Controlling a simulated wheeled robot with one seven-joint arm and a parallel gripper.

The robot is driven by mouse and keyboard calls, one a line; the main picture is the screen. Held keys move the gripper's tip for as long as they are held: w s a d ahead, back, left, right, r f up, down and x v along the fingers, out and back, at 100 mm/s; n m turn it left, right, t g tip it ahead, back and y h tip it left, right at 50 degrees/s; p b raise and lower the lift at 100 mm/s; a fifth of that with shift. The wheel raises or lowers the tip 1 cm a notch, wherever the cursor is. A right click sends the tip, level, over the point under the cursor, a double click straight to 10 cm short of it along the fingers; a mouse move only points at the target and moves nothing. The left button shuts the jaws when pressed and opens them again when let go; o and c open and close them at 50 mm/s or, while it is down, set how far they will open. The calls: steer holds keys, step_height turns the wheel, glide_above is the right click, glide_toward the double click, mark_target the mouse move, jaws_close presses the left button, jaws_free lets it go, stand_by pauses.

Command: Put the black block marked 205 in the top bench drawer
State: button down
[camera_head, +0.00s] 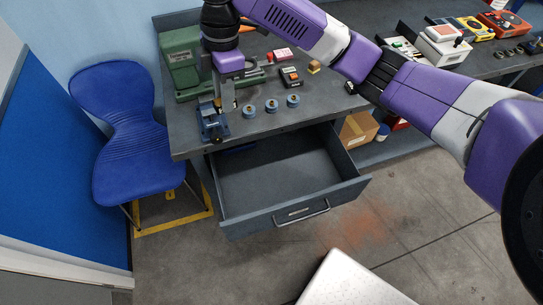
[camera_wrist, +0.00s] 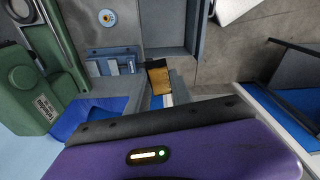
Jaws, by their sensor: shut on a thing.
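My gripper (camera_head: 228,104) hangs over the left front of the bench, between the green press and the blue vise. It is shut on a block with a brass-coloured face and a black edge (camera_wrist: 158,80); no number is readable on it. In the head view the held block is mostly hidden. Another black block (camera_head: 290,76) with an orange patch stands on the bench behind the blue rings; its marking is too small to read. The top bench drawer (camera_head: 290,212) is pulled open, and its visible floor is bare, below and right of my gripper.
The green press (camera_head: 184,60) and blue vise (camera_head: 213,124) stand close to my gripper. Several blue rings (camera_head: 271,106) line the bench front. A blue chair (camera_head: 120,135) stands left.

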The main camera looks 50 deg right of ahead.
steer(key=s+d+f+m, duration=0.1)
steer(key=s+d+f, duration=0.3)
steer(key=s+f, duration=0.45)
steer(key=s+d+f+m, duration=0.1)
steer(key=s+d+f, duration=0.4)
steer(key=f, duration=0.7)
step_height(320, 180, down, 20)
steer(key=b, duration=0.6)
steer(key=shift+s+a, duration=0.2)
steer(key=shift+a, duration=0.05)
steer(key=shift+f, duration=0.25)
steer(key=shift+f, duration=0.3)
